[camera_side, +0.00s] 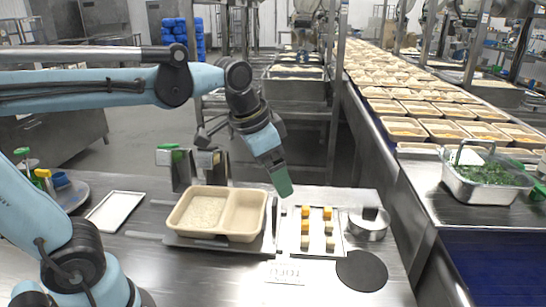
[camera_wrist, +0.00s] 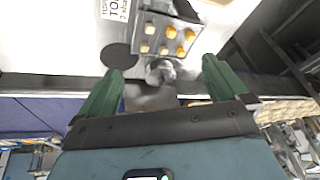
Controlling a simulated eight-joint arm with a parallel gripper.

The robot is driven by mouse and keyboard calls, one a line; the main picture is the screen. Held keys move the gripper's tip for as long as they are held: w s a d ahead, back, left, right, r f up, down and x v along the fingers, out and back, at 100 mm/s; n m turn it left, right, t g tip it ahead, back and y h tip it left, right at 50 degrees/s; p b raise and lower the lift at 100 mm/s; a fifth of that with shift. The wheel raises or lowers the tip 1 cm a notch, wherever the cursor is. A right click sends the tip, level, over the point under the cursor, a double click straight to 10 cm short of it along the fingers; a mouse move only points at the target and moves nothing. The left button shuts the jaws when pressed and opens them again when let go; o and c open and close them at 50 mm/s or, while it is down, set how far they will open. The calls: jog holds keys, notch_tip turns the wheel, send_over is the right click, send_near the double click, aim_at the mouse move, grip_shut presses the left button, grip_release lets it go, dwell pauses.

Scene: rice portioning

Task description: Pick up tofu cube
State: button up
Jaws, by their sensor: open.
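Several small cubes sit in two columns on a white tray (camera_side: 340,249), right of centre in the side view. The far ones are orange (camera_side: 305,211); nearer ones are pale tofu-like cubes (camera_side: 304,242). In the wrist view, pale cubes (camera_wrist: 149,28) and orange cubes (camera_wrist: 173,32) show at the top, beyond my fingertips. My gripper (camera_side: 284,187) hangs tilted above the back left of the tray, apart from the cubes. In the wrist view its green fingers (camera_wrist: 162,65) are wide apart with nothing held.
A beige two-compartment container (camera_side: 232,236) stands left of the tray, rice in its left part. A round metal pot with a dark knob (camera_side: 368,229) stands right; a black disc (camera_side: 361,270) lies in front. A conveyor (camera_side: 400,185) carries filled containers. A steel pan of greens (camera_side: 487,191) stands far right.

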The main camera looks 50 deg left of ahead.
jog(key=s+f+n+t, duration=0.1)
jog(key=s+f, duration=0.1)
jog(key=f, duration=0.1)
jog(key=s+a+f+n+t, duration=0.1)
jog(key=s+f+n, duration=0.1)
jog(key=s+f, duration=0.1)
jog(key=shift+a+t, duration=0.15)
jog(key=shift+t, duration=0.25)
jog(key=shift+c, duration=0.3)
jog(key=shift+s+f+n, duration=0.1)
jog(key=shift+f+n, duration=0.05)
jog(key=shift+n, duration=0.15)
jog(key=shift+c, duration=1.3)
jog(key=c, duration=0.9)
